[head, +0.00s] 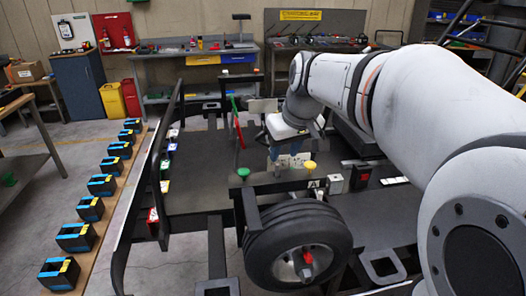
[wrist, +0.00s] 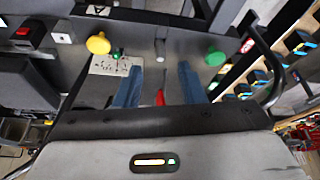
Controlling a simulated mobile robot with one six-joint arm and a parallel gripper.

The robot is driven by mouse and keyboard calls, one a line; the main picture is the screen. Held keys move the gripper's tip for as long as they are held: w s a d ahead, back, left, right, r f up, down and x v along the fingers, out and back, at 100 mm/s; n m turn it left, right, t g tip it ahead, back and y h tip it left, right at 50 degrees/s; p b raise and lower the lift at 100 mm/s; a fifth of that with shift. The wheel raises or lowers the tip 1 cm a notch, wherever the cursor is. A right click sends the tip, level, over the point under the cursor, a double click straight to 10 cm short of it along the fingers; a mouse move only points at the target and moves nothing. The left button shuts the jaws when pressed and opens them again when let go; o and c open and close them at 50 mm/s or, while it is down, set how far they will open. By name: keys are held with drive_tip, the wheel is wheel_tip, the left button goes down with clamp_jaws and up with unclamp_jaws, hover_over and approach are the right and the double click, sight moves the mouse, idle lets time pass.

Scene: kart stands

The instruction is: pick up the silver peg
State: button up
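The silver peg (wrist: 160,48) is a small grey upright post in the wrist view. It stands between a yellow knob (wrist: 98,43) and a green knob (wrist: 215,57) on a dark bar. My gripper (wrist: 158,68) is open, its two blue fingers wide apart. The peg lies just beyond the fingertips, roughly in line with the gap between them. Nothing is held. In the head view my gripper (head: 276,156) points down over the kart, between the green knob (head: 243,173) and the yellow knob (head: 309,166). The peg is hard to make out there.
A wheel (head: 298,246) with a dark tyre sits at the kart's front. A pale marked plate (wrist: 117,65) lies near the yellow knob. A red lever (head: 238,130) stands left of my gripper. A bench with several blue-black boxes (head: 90,208) runs along the left.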

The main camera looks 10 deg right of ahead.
sight(277, 174)
drive_tip(key=p+x, duration=0.1)
drive_tip(key=x, duration=0.6)
drive_tip(key=shift+w, duration=0.15)
drive_tip(key=shift+c, duration=0.6)
clamp_jaws()
